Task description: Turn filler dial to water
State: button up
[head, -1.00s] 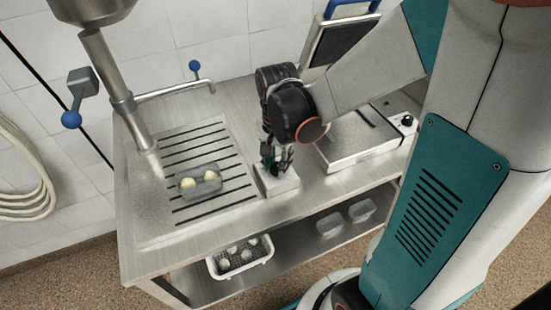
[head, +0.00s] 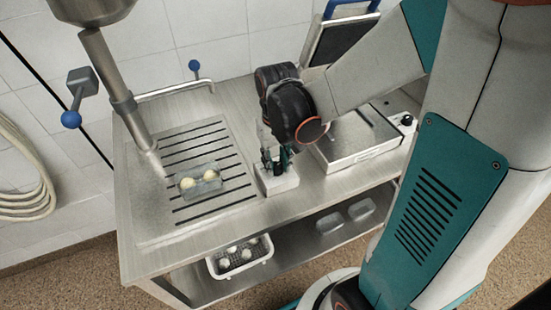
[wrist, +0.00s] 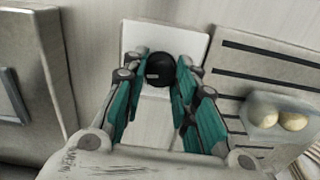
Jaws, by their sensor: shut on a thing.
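The filler dial is a round black knob (wrist: 161,70) with a small pale mark on its face, set on a white box (wrist: 185,42). In the head view the white box (head: 277,183) stands on the steel counter, and the dial is mostly hidden by my gripper. My gripper (wrist: 162,82) has its teal fingers closed around both sides of the dial in the wrist view. In the head view my gripper (head: 274,162) points down onto the box. The pale mark sits toward the lower left of the knob's face.
A white basket (head: 240,259) is on the lower shelf.

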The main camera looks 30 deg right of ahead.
aim_at(277, 166)
jog(key=n, duration=0.3)
jog(key=shift+n, duration=2.1)
jog(key=o, duration=1.1)
notch_tip(277, 166, up, 12)
jog(key=shift+s, duration=0.15)
